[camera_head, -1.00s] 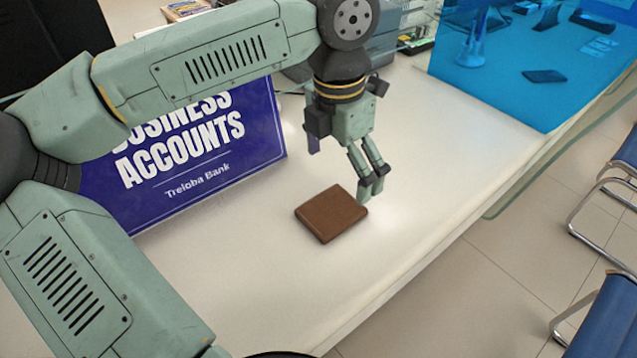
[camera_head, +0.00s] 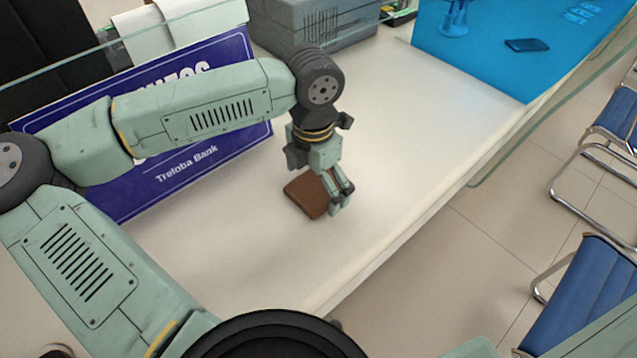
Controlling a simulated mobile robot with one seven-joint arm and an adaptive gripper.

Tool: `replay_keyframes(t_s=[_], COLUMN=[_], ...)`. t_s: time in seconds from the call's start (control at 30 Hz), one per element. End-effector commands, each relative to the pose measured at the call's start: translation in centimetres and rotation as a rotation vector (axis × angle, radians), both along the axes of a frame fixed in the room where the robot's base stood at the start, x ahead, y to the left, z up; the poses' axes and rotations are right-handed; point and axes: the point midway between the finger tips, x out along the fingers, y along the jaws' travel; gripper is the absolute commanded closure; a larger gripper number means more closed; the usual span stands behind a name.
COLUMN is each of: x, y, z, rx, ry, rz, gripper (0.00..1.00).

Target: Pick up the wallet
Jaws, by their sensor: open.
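The brown wallet (camera_head: 304,196) lies flat on the white counter (camera_head: 400,130), in front of the blue sign. My gripper (camera_head: 338,203) points down at the wallet's right side and hides part of it. Its fingers look close together from this angle, with nothing visible held between them. I cannot tell whether a fingertip touches the wallet or the counter.
A blue bank sign (camera_head: 190,165) stands behind my arm on the left. A grey machine (camera_head: 315,25) sits at the back. A blue tinted panel (camera_head: 520,40) is at the upper right, with a dark object behind it. Blue chairs (camera_head: 595,290) stand on the floor at right. The counter's front is clear.

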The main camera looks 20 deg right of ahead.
Motion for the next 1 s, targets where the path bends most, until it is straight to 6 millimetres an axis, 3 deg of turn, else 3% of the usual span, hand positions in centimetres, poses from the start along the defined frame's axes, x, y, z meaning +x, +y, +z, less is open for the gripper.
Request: replay_keyframes(t_s=[0.17,1.0], x=[0.01,0.02], y=[-0.02,-0.02], z=[-0.04,0.02], rx=[-0.001,-0.001], ry=[0.0,-0.001], rz=[0.0,0.0], gripper=[0.0,0.53])
